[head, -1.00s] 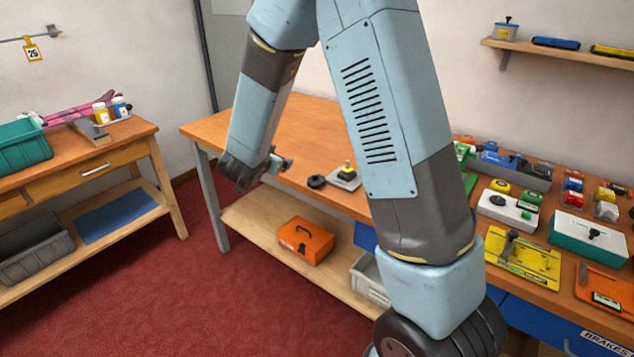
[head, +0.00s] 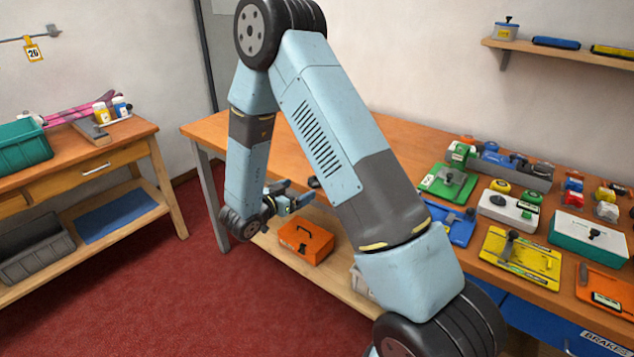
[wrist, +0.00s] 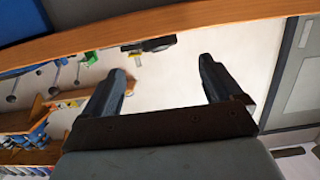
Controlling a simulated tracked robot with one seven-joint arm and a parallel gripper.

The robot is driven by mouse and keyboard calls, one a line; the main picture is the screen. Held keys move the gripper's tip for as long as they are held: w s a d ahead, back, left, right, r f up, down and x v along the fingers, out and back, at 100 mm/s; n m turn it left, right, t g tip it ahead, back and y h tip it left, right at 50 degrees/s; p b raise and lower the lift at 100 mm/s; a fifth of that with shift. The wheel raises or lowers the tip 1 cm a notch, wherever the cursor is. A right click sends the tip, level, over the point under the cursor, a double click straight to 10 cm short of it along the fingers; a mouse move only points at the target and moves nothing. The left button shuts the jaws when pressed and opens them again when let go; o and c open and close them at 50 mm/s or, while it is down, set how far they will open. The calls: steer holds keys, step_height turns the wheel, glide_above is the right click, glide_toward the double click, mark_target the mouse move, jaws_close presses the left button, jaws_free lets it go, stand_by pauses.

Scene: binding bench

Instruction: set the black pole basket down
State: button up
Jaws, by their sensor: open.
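The black pole basket (head: 315,183) shows as a small dark round piece near the front edge of the wooden bench, close to my forearm in the head view. My gripper (head: 300,191) is open and empty, off the bench's front edge and to the left of the basket, apart from it. In the wrist view, which is upside down, my two fingers (wrist: 163,68) stand wide apart with nothing between them. Small dark and yellow items show on the bench beyond them; I cannot tell the basket's outline there.
Sorted kits and coloured trays, such as a yellow one (head: 520,262), crowd the bench's right part. The bench's left end (head: 215,130) is clear. An orange case (head: 305,240) sits on the lower shelf. A side table (head: 120,150) stands left.

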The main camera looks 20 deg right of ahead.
mark_target(312, 182)
steer(key=shift+x, duration=4.25)
steer(key=shift+f, duration=0.1)
steer(key=shift+c, duration=0.4)
steer(key=c, duration=1.1)
steer(key=shift+c, duration=0.2)
